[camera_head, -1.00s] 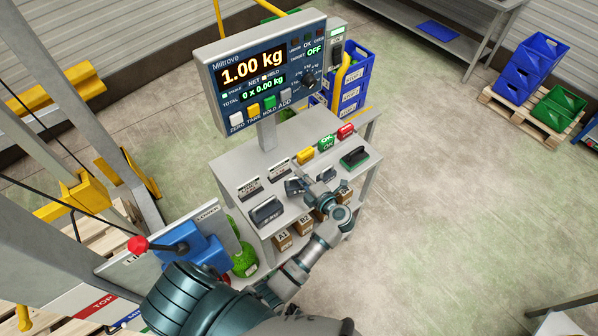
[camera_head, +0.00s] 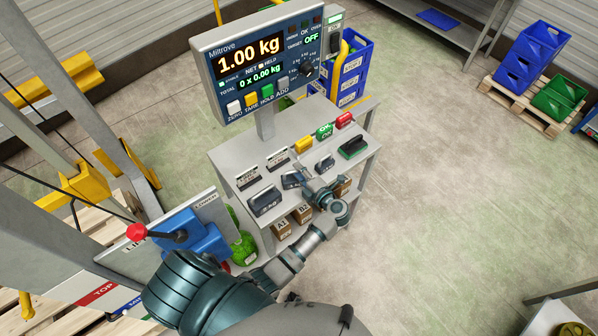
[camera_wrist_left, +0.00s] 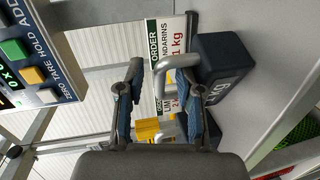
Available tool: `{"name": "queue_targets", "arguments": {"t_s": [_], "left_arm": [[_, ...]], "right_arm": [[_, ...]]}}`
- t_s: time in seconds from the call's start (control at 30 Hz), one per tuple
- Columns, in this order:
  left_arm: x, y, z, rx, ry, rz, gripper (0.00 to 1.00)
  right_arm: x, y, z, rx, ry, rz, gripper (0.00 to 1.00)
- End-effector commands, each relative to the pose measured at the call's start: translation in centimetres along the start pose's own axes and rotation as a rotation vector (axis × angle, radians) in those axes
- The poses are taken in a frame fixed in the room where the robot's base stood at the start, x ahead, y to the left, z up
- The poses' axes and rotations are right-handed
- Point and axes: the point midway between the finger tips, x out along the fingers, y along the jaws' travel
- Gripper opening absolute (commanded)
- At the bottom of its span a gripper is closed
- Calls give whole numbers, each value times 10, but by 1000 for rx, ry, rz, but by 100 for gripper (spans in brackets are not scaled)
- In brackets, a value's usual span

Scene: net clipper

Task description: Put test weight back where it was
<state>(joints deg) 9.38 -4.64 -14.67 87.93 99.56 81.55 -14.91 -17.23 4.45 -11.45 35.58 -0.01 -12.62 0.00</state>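Dark test weights stand in a row on the grey cart top (camera_head: 232,157). A large one (camera_head: 264,200) labelled "5 kg" is at the left, a middle one (camera_head: 291,180) is beside my left gripper (camera_head: 306,181), and a smaller one (camera_head: 324,163) is to the right. In the left wrist view, my left gripper (camera_wrist_left: 164,95) has its fingers spread. A dark weight (camera_wrist_left: 224,68) with a pale loop handle (camera_wrist_left: 178,62) is close by, the handle reaching between the fingers with no visible squeeze. Which weight it is cannot be told for certain. My right gripper is not in view.
The scale display (camera_head: 257,62) reads 1.00 kg above the cart. A black, green-edged block (camera_head: 353,147) is at the right.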

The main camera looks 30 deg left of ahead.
Motion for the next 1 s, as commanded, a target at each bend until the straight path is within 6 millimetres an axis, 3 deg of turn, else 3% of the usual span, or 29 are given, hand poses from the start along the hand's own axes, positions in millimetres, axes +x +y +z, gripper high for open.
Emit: {"name": "queue_targets", "arguments": {"t_s": [0.17, 0.4, 0.6, 0.8, 1.0], "left_arm": [[-18, -2, 0, -1, -2, -4, 36], [-71, -3, 0, -1, -2, -5, 36], [-106, -2, 0, 0, -1, -3, 36], [-119, 0, 0, 1, 0, 0, 36], [-118, 0, -1, 0, 0, -1, 36]], "right_arm": [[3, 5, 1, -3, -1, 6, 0], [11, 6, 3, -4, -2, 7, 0], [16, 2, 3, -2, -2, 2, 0], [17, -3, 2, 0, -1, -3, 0], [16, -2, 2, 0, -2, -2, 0]]}}
